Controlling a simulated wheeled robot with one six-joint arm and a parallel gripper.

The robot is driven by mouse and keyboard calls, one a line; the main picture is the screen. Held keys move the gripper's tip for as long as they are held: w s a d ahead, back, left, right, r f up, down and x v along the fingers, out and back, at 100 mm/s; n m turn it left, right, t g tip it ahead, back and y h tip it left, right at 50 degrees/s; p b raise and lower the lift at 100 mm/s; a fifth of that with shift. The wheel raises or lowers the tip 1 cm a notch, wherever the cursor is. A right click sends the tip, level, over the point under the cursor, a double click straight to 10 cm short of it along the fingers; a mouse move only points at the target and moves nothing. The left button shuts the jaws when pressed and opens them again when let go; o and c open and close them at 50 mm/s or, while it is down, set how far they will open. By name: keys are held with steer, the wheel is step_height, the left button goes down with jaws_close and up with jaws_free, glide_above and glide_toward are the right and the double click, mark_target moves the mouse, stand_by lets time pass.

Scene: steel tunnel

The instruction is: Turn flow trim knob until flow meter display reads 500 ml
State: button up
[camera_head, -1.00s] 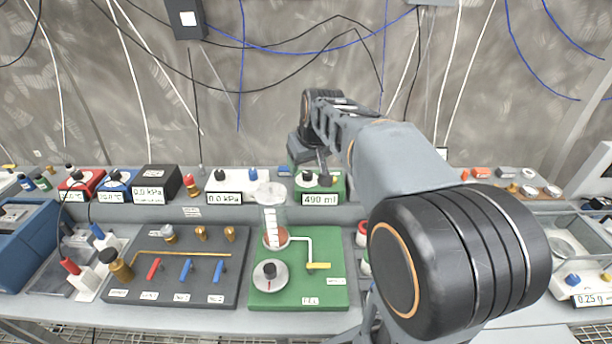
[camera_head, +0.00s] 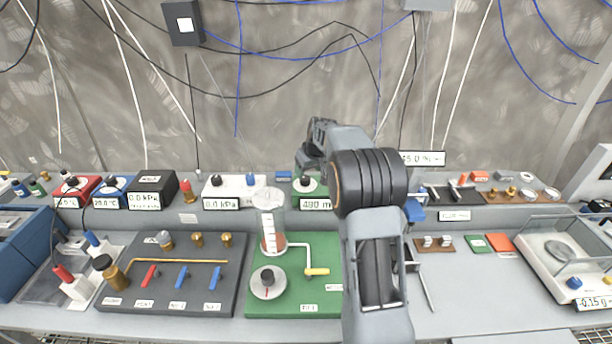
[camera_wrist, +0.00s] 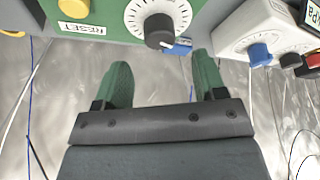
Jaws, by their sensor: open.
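The flow trim knob (camera_wrist: 160,31) is a black knob on a round white dial with tick marks, on the green flow meter box. It also shows in the head view (camera_head: 305,180). The box's display (camera_head: 316,204) seems to read 480 ml, its right end covered by my arm. My gripper (camera_wrist: 162,80) is open and empty. Its two green fingers are spread on either side below the knob in the wrist view, with the knob just beyond the tips and apart from them. In the head view the fingers are hard to make out.
A yellow button (camera_wrist: 75,8) over a RESET label (camera_wrist: 83,29) is left of the dial in the wrist view. A white box with a blue knob (camera_wrist: 260,54) stands close on the right. In the head view, a green board (camera_head: 311,301) with a glass cylinder lies in front.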

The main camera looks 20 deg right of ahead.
mark_target(305, 178)
steer(key=shift+p+x, duration=0.4)
steer(key=shift+x, duration=2.25)
steer(key=shift+c, duration=0.2)
steer(key=c, duration=0.9)
steer(key=shift+a+m+h+b, duration=0.1)
steer(key=shift+m+h+b, duration=0.85)
steer(key=shift+m, duration=1.85)
steer(key=shift+h, duration=0.25)
